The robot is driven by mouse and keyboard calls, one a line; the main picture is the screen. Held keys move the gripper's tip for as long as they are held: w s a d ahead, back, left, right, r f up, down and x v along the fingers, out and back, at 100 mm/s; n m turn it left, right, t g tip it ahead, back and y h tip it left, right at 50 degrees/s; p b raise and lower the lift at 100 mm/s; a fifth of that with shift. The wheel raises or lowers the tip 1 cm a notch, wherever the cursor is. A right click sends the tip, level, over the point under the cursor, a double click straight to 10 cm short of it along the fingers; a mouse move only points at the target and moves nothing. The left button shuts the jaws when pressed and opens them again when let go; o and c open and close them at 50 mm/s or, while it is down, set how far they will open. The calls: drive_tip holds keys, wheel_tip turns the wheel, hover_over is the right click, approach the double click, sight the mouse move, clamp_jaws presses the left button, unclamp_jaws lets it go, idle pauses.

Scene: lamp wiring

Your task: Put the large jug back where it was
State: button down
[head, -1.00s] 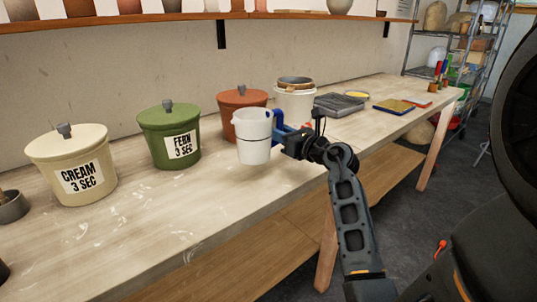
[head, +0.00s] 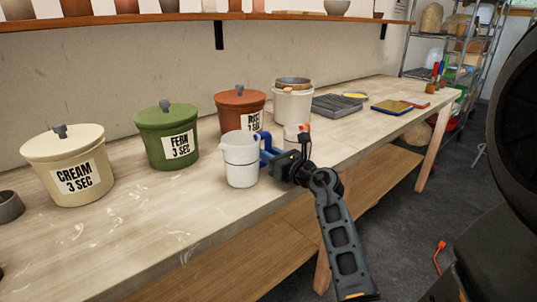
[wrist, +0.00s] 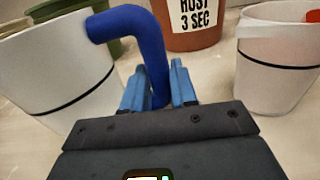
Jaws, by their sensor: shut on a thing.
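The large jug (head: 241,165) is white with a dark line around it and a blue handle. It is upright at the bench, in front of the rust bucket; I cannot tell whether its base touches the top. In the wrist view the jug (wrist: 62,72) is at left, its blue handle (wrist: 140,38) running down between the blue fingers. My gripper (head: 270,158) is shut on that handle, to the right of the jug. The fingers show in the wrist view (wrist: 158,90).
A smaller white vessel (wrist: 278,62) with a red part stands close on the right. Cream (head: 75,170), green (head: 168,140) and rust (head: 240,108) lidded buckets stand behind. A white bucket (head: 292,106) is further back. The bench (head: 150,235) is clear at front left.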

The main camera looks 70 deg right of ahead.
drive_tip(key=c, duration=0.9)
unclamp_jaws()
drive_tip(key=v, duration=1.2)
drive_tip(key=shift+b, duration=0.4)
drive_tip(key=shift+r, duration=0.1)
